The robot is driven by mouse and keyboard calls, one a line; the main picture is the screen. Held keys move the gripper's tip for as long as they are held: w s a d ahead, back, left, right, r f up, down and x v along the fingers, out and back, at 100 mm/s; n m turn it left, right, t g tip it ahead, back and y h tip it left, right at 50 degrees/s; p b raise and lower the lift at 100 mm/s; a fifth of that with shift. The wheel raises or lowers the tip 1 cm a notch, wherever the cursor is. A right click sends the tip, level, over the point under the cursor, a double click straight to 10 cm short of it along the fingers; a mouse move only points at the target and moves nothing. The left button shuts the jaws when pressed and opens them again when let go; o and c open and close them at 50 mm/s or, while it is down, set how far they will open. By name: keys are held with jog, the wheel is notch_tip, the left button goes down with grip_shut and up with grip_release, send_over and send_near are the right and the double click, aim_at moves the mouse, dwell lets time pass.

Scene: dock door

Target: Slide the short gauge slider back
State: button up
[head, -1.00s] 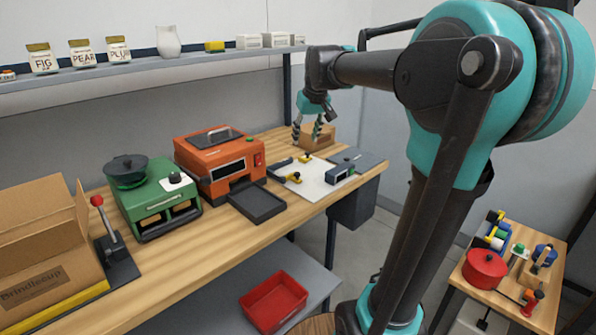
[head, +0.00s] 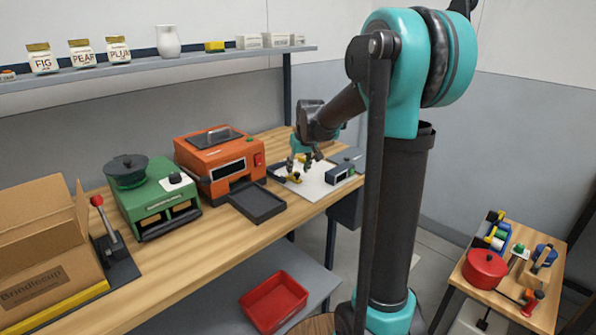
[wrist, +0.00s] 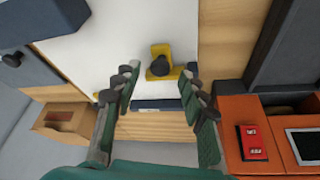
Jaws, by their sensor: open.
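A white gauge board (head: 318,187) lies on the bench, and its surface also shows in the wrist view (wrist: 110,45). A yellow slider with a black knob (wrist: 161,67) sits on it; it shows in the head view (head: 295,179) near the orange machine. My gripper (head: 304,163) is over the board, open and empty. In the wrist view its fingers (wrist: 158,82) stand apart on either side of the knob; I cannot tell their height above it. A second yellow piece is mostly hidden behind the left finger. I cannot tell which slider is the short one.
An orange machine (head: 215,160) with a dark tray (head: 257,203) stands left of the board. A grey device (head: 340,176) is at its right.

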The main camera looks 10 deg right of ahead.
jog(key=shift+w+f, duration=0.25)
jog(key=shift+f, duration=0.4)
jog(key=shift+c, duration=0.6)
grip_shut()
